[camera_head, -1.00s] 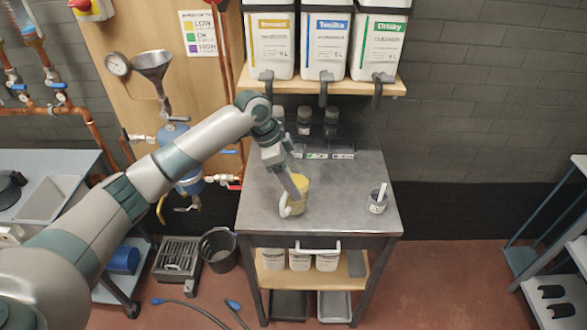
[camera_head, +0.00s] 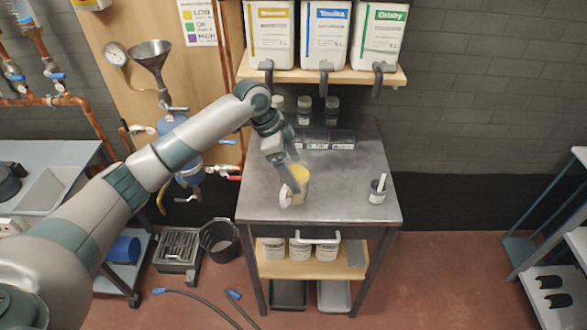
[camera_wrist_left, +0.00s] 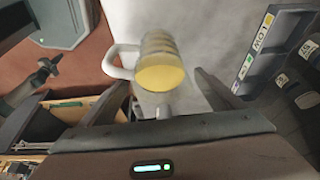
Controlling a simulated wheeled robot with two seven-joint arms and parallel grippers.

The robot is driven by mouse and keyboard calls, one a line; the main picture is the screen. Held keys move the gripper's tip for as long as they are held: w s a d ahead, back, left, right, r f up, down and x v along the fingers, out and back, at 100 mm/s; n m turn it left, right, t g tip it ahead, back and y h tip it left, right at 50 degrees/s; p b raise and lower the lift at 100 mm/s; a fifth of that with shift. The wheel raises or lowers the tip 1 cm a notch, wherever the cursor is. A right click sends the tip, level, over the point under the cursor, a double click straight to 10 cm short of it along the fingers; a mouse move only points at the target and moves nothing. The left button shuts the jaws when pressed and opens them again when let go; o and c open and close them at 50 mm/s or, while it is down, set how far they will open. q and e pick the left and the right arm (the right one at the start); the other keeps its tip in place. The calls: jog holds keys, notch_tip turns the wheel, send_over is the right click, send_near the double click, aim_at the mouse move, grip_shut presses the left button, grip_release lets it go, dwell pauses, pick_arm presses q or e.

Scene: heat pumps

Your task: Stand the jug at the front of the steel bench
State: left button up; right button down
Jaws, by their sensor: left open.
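The jug (camera_head: 301,178) has a yellow top and a pale handle. In the left wrist view the jug (camera_wrist_left: 161,65) lies just beyond the fingers, handle on the left. My left gripper (camera_head: 292,184) is at the jug and partly covers its left side. In the wrist view its fingers (camera_wrist_left: 160,100) are spread apart, one on each side of the jug's line; contact cannot be told. My right gripper is not in view.
A small grey pot with a white stick (camera_head: 378,190) stands at the bench's right. A labelled rack (camera_head: 325,140) and several dark-lidded jars (camera_head: 304,108) are at the back. Large canisters (camera_head: 325,35) sit on the shelf above.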

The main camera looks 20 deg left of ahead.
pick_arm(q)
jog(key=b+v, duration=0.3)
jog(key=v, duration=0.8)
jog(key=shift+r, duration=0.35)
jog(key=shift+s+a, duration=0.1)
jog(key=shift+a, duration=0.05)
